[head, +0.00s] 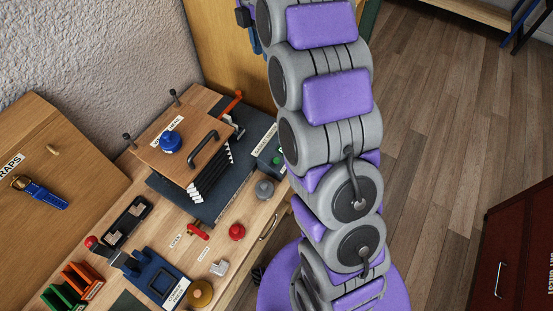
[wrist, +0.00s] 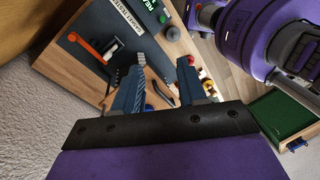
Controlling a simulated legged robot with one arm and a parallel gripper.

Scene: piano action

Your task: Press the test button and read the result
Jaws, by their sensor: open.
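A dark tester box (head: 270,150) with a white label stands at the right edge of the bench in the head view, with a small round green button (head: 277,159) on it. In the wrist view the label reads roughly "CASSETTE TESTER" (wrist: 119,16). Its screen (wrist: 149,5) shows green letters starting "REA", cut off by the top edge. The wooden piano action cassette (head: 175,140) sits on the dark mat, with a blue knob and black handle. My gripper (wrist: 163,66) is open and empty over the bench, apart from the tester. Its fingers hide part of the cassette.
A grey dome (head: 264,189) and a red knob (head: 237,232) stand along the bench's front edge. An orange lever (head: 231,103) lies behind the cassette. A blue fixture (head: 155,275) and coloured racks stand at the lower left. Open wood floor (head: 440,110) lies right of the bench.

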